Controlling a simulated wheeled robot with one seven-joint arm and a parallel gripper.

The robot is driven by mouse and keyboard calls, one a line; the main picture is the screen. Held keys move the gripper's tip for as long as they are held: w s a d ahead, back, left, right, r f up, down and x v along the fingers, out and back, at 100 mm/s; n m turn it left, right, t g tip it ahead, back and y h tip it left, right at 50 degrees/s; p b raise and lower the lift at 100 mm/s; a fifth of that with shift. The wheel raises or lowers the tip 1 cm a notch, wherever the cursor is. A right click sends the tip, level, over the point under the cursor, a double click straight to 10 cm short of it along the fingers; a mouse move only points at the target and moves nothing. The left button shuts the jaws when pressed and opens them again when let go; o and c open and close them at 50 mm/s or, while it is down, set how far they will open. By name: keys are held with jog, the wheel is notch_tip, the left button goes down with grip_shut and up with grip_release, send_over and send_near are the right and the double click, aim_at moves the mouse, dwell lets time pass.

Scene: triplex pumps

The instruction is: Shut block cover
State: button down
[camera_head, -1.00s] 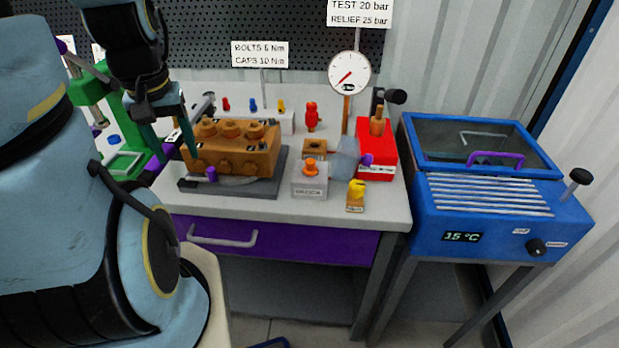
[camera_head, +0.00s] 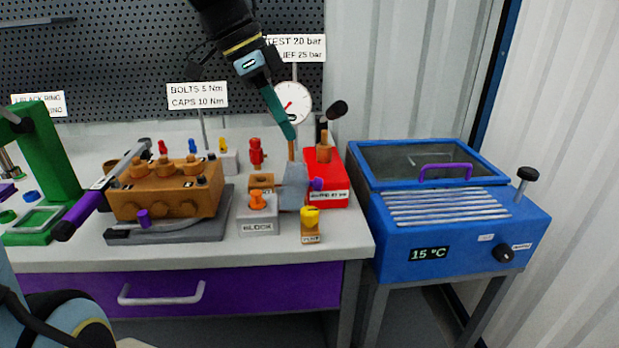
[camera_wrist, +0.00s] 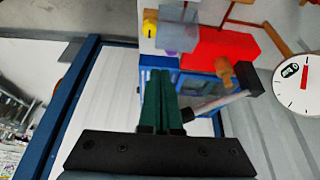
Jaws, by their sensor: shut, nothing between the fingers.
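The grey box labelled BLOCK (camera_head: 258,228) sits on the bench front with an orange knob (camera_head: 257,201) on top. A blue-grey see-through cover (camera_head: 294,187) with a purple tab (camera_head: 317,184) stands open at its right side. In the wrist view the cover (camera_wrist: 178,30) and its purple tab (camera_wrist: 170,53) show beyond the fingertips. My gripper (camera_head: 291,136), with green fingers, is shut and empty. It is above the cover, in front of the gauge in the head view, and apart from it. The fingers (camera_wrist: 160,74) are together in the wrist view.
A red pump box (camera_head: 325,181) with an upright lever (camera_head: 335,110) stands right of the cover. A yellow-knobbed valve (camera_head: 310,225) is in front. The gauge (camera_head: 292,101) rises behind. The brown pump body (camera_head: 165,192) is at left, the blue heated bath (camera_head: 450,220) at right.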

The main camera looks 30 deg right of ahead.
aim_at(302, 187)
jog(key=shift+s+d+f, duration=0.15)
jog(key=shift+s+d, duration=0.05)
jog(key=shift+d, duration=0.05)
jog(key=p+x, duration=0.1)
jog(key=x, duration=0.8)
jog(key=shift+f, duration=0.25)
